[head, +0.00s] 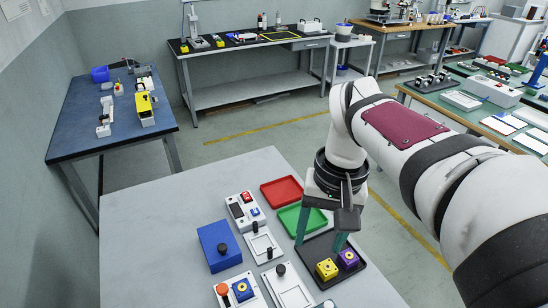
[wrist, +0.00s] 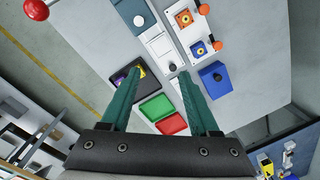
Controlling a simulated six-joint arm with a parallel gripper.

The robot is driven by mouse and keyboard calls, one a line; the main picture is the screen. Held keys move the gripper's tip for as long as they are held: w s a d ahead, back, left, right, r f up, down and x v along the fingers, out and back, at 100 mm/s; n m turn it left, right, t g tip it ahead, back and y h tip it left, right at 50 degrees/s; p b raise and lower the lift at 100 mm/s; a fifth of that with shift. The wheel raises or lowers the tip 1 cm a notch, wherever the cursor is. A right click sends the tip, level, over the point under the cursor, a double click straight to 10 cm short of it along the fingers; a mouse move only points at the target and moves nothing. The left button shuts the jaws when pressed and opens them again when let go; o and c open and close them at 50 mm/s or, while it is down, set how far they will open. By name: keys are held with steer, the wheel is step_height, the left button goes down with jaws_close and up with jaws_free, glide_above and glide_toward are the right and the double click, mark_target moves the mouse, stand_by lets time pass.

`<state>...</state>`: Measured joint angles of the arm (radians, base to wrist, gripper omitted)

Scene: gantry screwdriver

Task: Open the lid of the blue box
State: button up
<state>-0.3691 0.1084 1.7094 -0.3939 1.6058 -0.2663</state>
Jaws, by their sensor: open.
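The blue box (head: 219,246) stands on the grey table at the left of the group of objects in the head view, its lid closed on top. A small black knob (head: 222,248) sits on the lid. In the wrist view the box (wrist: 213,82) shows to the right of my right-hand finger. My gripper (head: 319,247) is open and empty, with its two teal fingers pointing down, apart from the box and to its right in the head view. Its fingers also show spread in the wrist view (wrist: 158,74).
A black tray (head: 322,280) with yellow and purple blocks lies near my fingers. Red (head: 282,192) and green (head: 301,220) trays lie behind it. A switch panel (head: 244,211), white fixtures (head: 288,287) and an orange-button panel (head: 238,290) surround the box. The table's left side is clear.

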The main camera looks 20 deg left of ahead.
steer(key=w+a+f+n, duration=0.1)
steer(key=w+a+n, duration=0.3)
steer(key=a, duration=0.5)
steer(key=n, duration=0.3)
glide_toward(221, 247)
steer(key=shift+t+h, duration=0.3)
steer(key=shift+h, duration=0.1)
steer(key=f, duration=0.8)
steer(key=shift+s+a+f, duration=0.15)
steer(key=shift+s+a, duration=0.1)
jaws_close()
